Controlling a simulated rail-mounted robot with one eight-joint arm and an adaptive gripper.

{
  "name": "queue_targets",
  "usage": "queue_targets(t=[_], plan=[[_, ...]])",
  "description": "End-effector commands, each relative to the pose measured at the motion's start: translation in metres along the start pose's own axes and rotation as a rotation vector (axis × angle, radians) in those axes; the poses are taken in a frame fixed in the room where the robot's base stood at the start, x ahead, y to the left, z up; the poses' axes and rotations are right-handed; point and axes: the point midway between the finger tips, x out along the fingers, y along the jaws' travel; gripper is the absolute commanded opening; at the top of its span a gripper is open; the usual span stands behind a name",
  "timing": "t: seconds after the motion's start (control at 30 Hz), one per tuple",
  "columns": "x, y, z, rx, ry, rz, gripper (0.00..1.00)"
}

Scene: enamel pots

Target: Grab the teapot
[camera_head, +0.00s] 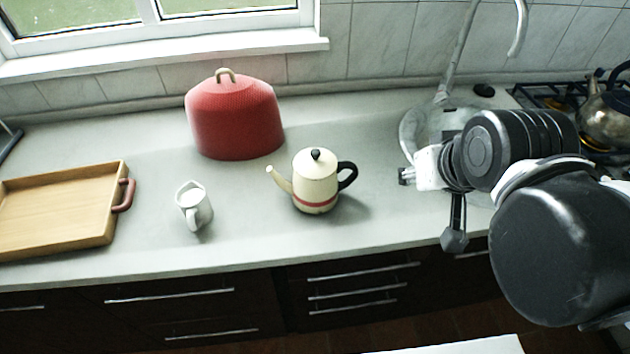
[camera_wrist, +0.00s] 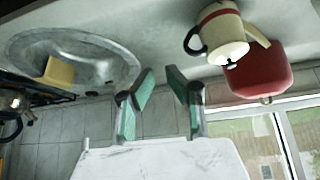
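A cream enamel teapot (camera_head: 315,178) with a red band, a black lid knob and a black handle on its right stands upright on the counter. Its spout points left. It shows upside down in the wrist view (camera_wrist: 222,32), to the right of my fingers. My gripper (camera_wrist: 158,78) has its two green-grey fingers apart with nothing between them. In the head view, my gripper (camera_head: 405,176) is right of the teapot, apart from its handle, near the sink; its fingers are hard to make out there.
A red ribbed cover (camera_head: 235,118) stands behind the teapot. A small white jug (camera_head: 194,206) and a wooden tray (camera_head: 60,212) are to the left. A sink (camera_wrist: 75,60) and a metal kettle (camera_head: 606,108) on the stove are to the right. The counter around the teapot is clear.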

Motion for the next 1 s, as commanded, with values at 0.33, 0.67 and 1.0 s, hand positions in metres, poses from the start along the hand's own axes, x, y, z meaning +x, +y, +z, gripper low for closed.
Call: queue_targets(t=[0.33,0.67,1.0], plan=[[0.0000,0.0000,0.0000,0.000,0.000,0.000,0.61],[0.0000,0.0000,0.0000,0.000,0.000,0.000,1.00],[0.0006,-0.0058,-0.0059,-0.042,-0.015,-0.016,1.00]])
